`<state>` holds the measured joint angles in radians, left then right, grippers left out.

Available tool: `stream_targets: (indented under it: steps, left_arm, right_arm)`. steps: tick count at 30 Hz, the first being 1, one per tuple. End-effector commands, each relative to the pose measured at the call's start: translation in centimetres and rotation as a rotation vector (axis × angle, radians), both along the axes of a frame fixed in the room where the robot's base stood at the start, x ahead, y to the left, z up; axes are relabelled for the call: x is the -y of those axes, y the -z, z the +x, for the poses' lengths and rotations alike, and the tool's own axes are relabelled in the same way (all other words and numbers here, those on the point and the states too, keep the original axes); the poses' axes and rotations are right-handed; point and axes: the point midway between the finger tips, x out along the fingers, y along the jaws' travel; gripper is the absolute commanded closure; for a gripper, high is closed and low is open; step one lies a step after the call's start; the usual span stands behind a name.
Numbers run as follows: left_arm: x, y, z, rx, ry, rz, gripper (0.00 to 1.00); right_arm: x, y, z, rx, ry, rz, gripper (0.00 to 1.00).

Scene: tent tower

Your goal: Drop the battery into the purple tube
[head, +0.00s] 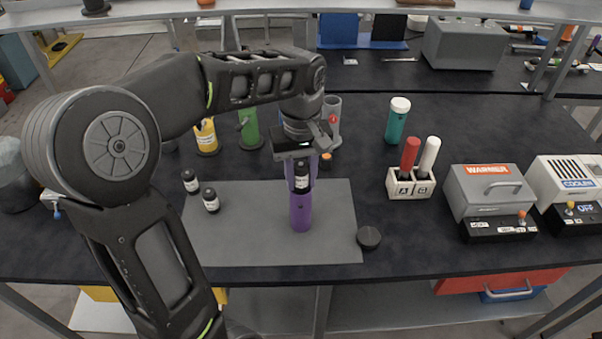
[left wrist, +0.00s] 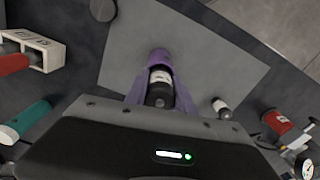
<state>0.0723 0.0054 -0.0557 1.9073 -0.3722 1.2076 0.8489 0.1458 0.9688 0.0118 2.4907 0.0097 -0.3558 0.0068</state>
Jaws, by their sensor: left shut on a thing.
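The purple tube (head: 300,213) stands upright on the grey mat (head: 250,240). My left gripper (head: 301,176) is above it, shut on a black battery with a white label (head: 301,181). The battery is in line with the tube, its lower end at the tube's mouth; I cannot tell how far inside it is. In the left wrist view the battery (left wrist: 160,88) lies between purple-looking sides, with the tube (left wrist: 159,56) beyond it. My right gripper is not in view.
Yellow (head: 206,137) and green (head: 249,129) tubes stand behind. A white holder (head: 411,186), a warmer (head: 490,190) and a cooler (head: 568,185) are at right.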

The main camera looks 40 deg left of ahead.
Motion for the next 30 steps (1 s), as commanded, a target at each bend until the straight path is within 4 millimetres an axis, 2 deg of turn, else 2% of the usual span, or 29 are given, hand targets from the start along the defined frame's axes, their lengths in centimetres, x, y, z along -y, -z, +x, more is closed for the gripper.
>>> stream_targets:
  steps: [3,15,16,25,30]
  left_arm:
    - [0.0,0.8,0.0,0.000,0.000,0.000,1.00]
    - [0.1,1.4,-0.2,-0.008,0.000,-0.003,1.00]
    - [0.1,1.5,-0.2,-0.008,0.000,-0.002,0.68]
    - [0.0,1.6,-0.2,-0.010,-0.002,-0.003,0.44]
    - [-0.1,1.6,-0.2,-0.012,-0.003,-0.001,0.44]
  right_arm:
    - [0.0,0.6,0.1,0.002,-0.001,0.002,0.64]
    - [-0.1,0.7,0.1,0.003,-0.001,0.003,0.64]
    - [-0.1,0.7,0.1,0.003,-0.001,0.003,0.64]
    - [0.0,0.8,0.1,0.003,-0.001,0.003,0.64]
    - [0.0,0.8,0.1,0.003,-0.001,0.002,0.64]
